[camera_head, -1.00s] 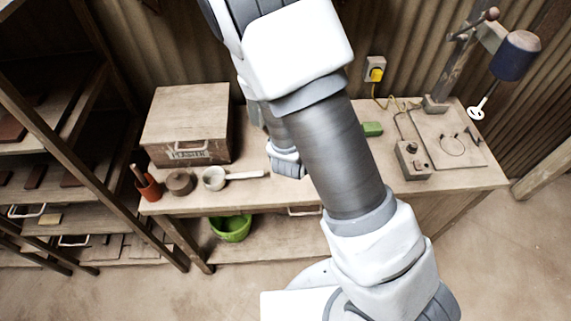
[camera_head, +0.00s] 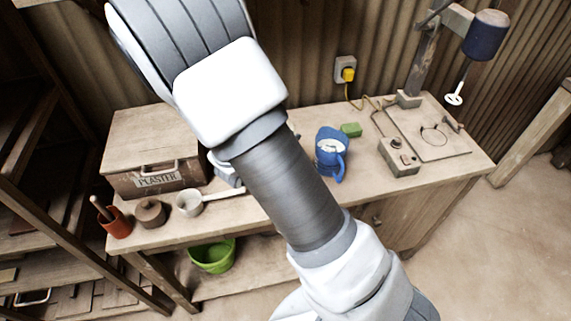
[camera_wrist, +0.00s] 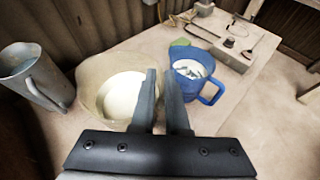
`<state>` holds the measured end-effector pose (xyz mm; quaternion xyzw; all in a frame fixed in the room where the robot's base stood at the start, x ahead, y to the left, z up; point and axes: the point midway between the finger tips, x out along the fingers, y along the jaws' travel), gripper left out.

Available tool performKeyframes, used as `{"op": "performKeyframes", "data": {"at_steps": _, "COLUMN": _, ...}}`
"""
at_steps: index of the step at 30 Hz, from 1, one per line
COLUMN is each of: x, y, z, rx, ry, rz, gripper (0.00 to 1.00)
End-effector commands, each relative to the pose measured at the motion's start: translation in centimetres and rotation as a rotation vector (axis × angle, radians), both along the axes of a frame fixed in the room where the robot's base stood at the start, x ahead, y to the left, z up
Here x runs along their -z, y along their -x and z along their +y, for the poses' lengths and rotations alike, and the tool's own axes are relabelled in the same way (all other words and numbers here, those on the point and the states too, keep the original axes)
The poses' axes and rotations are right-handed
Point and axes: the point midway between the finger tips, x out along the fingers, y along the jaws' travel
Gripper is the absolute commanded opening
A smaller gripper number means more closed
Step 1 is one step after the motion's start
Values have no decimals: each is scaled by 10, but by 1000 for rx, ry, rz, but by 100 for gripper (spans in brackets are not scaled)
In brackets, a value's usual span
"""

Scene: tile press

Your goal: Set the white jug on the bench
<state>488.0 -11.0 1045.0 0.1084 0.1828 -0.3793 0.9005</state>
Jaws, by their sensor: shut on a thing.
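The white jug (camera_wrist: 90,98) shows in the wrist view as a pale, cream-walled vessel with white contents, seen from above. My gripper (camera_wrist: 165,75) is shut at its right side, its fingers close together; the part between them is mostly hidden. I cannot tell whether the jug's base touches the bench (camera_head: 455,172). In the head view my arm hides the jug and the fingertips. A blue jug (camera_head: 329,160) with pale contents stands on the bench, just right of my fingers in the wrist view (camera_wrist: 211,93).
A grey jug (camera_wrist: 30,82) stands left of the white jug. A green block (camera_head: 351,130), control box (camera_head: 398,158) and board (camera_head: 445,145) lie to the right. A plaster box (camera_head: 150,155), white scoop (camera_head: 190,203), brown pot (camera_head: 150,213) and orange cup (camera_head: 117,225) occupy the left.

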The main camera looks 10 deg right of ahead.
Motion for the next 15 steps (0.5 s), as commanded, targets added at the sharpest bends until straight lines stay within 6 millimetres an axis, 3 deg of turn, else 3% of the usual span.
{"op": "performKeyframes", "data": {"at_steps": 3, "x": 17, "y": -1, "z": 0, "rx": -1, "ry": 4, "rz": -1, "gripper": 0}}
{"op": "performKeyframes", "data": {"at_steps": 15, "x": 51, "y": 0, "z": -1, "rx": -1, "ry": 4, "rz": -1, "gripper": 0}}
